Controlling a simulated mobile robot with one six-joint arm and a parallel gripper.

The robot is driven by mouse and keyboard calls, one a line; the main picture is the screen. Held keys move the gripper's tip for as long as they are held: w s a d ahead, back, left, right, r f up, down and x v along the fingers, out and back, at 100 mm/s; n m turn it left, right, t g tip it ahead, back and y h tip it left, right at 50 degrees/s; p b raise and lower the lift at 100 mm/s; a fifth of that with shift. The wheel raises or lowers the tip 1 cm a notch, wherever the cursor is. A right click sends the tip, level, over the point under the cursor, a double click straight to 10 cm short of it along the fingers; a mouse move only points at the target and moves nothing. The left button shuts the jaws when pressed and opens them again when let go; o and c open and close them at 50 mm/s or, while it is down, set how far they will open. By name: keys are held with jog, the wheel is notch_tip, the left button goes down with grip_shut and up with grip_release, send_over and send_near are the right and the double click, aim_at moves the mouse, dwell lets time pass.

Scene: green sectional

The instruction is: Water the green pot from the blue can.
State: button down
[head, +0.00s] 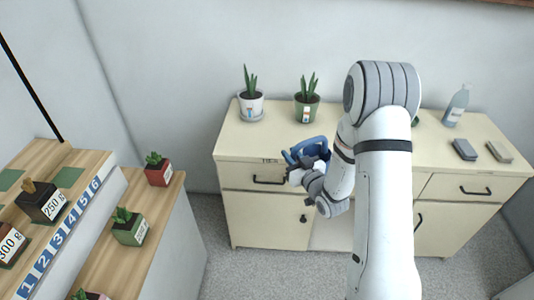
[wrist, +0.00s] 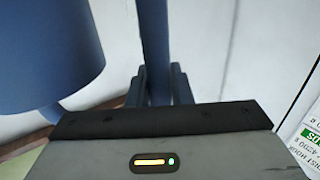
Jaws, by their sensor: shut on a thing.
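The blue can (head: 312,143) is in my gripper (head: 300,170), at the front edge of the cream cabinet in the head view. In the wrist view my gripper (wrist: 158,88) is shut on its upright blue handle, and the can's blue body (wrist: 45,50) fills the upper left. The green pot (head: 307,111) stands upright on the cabinet top, behind the can, with a spiky plant and a small label on its front. The spout's exact direction is hard to tell.
A white pot (head: 251,105) on a saucer stands left of the green pot. A blue bottle (head: 457,105) and two small blocks (head: 464,149) are at the right. Another green pot (head: 129,228) and a red pot (head: 158,171) stand on the left bench. My arm hides the cabinet's middle.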

jog(key=d+f+m+h, duration=0.2)
jog(key=d+h, duration=0.1)
jog(key=d+f+m+t+h, duration=0.1)
jog(key=d+f+m+h, duration=0.1)
jog(key=d, duration=0.2)
jog(key=d+f+m+t+h, duration=0.1)
jog(key=d+f+m+h, duration=0.1)
jog(key=d+f+h, duration=0.1)
jog(key=shift+w+d+f+h, duration=0.1)
jog(key=shift+w+d+h, duration=0.2)
jog(key=shift+d, duration=0.1)
jog(key=shift+d+f+h, duration=0.15)
jog(key=shift+d+h, duration=0.25)
jog(key=shift+s, duration=0.1)
